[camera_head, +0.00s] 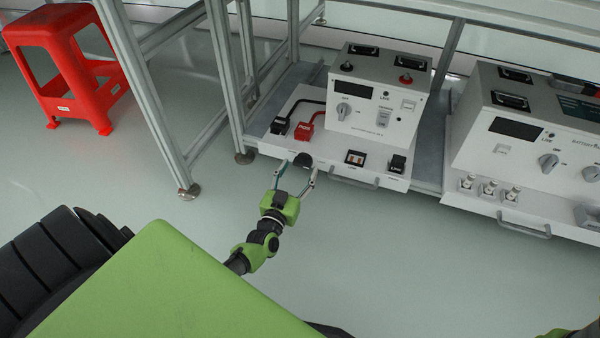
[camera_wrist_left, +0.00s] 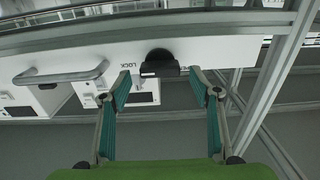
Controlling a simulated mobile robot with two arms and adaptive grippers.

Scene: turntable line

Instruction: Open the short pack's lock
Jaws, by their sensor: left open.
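The smaller white pack (camera_head: 370,125) stands on the lower shelf in the middle of the head view. Its low front part carries a black knob (camera_head: 302,159) near the front left edge, which looks like the lock. In the left wrist view the dark knob (camera_wrist_left: 159,65) sits on the white front panel (camera_wrist_left: 215,50), beside the printed word LOCK. Lettering on its other side is partly hidden. My left gripper (camera_head: 298,172) is open, its fingertips on either side of the knob. In the wrist view, the gripper (camera_wrist_left: 160,82) shows a gap on both sides of the knob.
A drawer-like handle (camera_head: 353,182) is right of the knob. Black (camera_head: 279,126) and red (camera_head: 304,131) plugs lie behind it. A larger pack (camera_head: 530,150) stands at right. A frame leg (camera_head: 160,110) and red stool (camera_head: 70,65) are left. The floor in front is clear.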

